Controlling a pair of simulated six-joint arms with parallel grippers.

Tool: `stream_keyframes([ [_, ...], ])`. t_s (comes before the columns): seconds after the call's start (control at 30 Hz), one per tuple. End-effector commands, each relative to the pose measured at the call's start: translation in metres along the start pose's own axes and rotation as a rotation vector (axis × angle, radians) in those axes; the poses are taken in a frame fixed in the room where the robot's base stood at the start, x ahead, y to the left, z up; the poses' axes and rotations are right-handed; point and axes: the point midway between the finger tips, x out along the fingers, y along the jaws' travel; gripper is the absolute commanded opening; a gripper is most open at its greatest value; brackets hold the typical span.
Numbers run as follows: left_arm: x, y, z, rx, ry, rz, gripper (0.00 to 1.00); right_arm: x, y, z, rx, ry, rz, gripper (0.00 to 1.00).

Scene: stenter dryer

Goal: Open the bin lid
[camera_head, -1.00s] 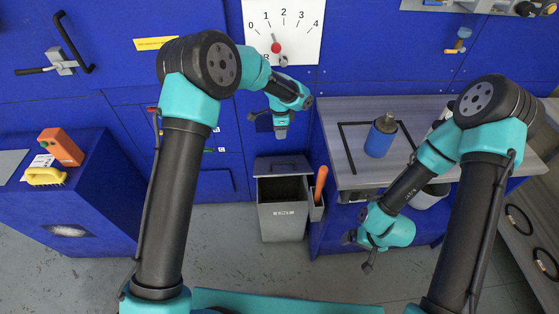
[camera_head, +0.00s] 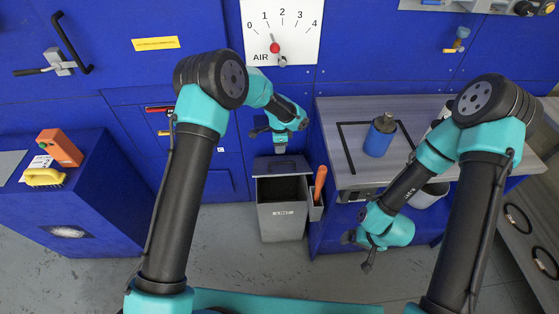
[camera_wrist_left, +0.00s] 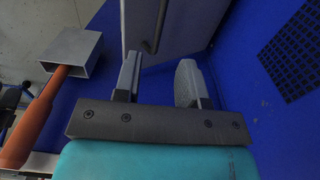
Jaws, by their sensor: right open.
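The grey bin (camera_head: 283,218) stands on the floor against the blue machine. Its grey lid (camera_head: 279,167) shows at the back of its top, with a dark area in front of it; I cannot tell the lid's exact angle. My left gripper (camera_head: 280,148) points down just above the lid's back edge. In the left wrist view the left gripper (camera_wrist_left: 158,80) is open and empty, its fingers near a grey panel (camera_wrist_left: 178,28) with a thin bar handle (camera_wrist_left: 157,28). My right gripper (camera_head: 357,252) is open, low at the right, away from the bin.
An orange-handled tool (camera_head: 320,178) stands in a grey holder (camera_head: 316,210) at the bin's right side. A workbench (camera_head: 345,110) with a blue canister (camera_head: 380,137) is to the right. A blue cabinet (camera_head: 110,200) is on the left. Floor in front of the bin is clear.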

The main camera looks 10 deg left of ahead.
Motion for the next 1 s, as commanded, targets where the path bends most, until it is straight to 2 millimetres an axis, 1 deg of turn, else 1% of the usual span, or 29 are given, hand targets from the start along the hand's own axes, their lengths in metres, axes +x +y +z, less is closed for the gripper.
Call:
stream_keyframes([
  [0.03, 0.01, 0.001, 0.0, 0.0, -0.001, 0.003, 0.38, 0.0, 0.0, 0.0, 0.0, 0.0, 0.0, 0.93],
  [0.3, 0.056, 0.001, 0.0, 0.001, -0.001, 0.003, 0.38, 0.0, 0.0, 0.0, 0.0, 0.0, 0.0, 0.93],
  [0.5, 0.083, 0.0, 0.001, 0.0, 0.0, 0.002, 0.38, 0.0, 0.0, 0.0, 0.0, 0.0, 0.0, 0.93],
  [0.67, 0.093, 0.0, 0.0, 0.0, 0.0, 0.001, 0.38, 0.0, 0.0, 0.0, 0.0, 0.0, 0.0, 0.93],
  [0.93, 0.094, 0.0, 0.0, 0.0, 0.0, 0.0, 0.38, 0.0, 0.0, 0.0, 0.0, 0.0, 0.0, 0.93],
  [0.97, 0.094, 0.0, 0.0, 0.0, 0.0, 0.0, 0.37, 0.0, 0.0, 0.0, 0.0, 0.0, 0.0, 0.93],
  [1.0, 0.094, 0.0, 0.0, 0.0, 0.0, 0.0, 0.33, 0.0, 0.0, 0.0, 0.0, 0.0, 0.0, 0.93],
])
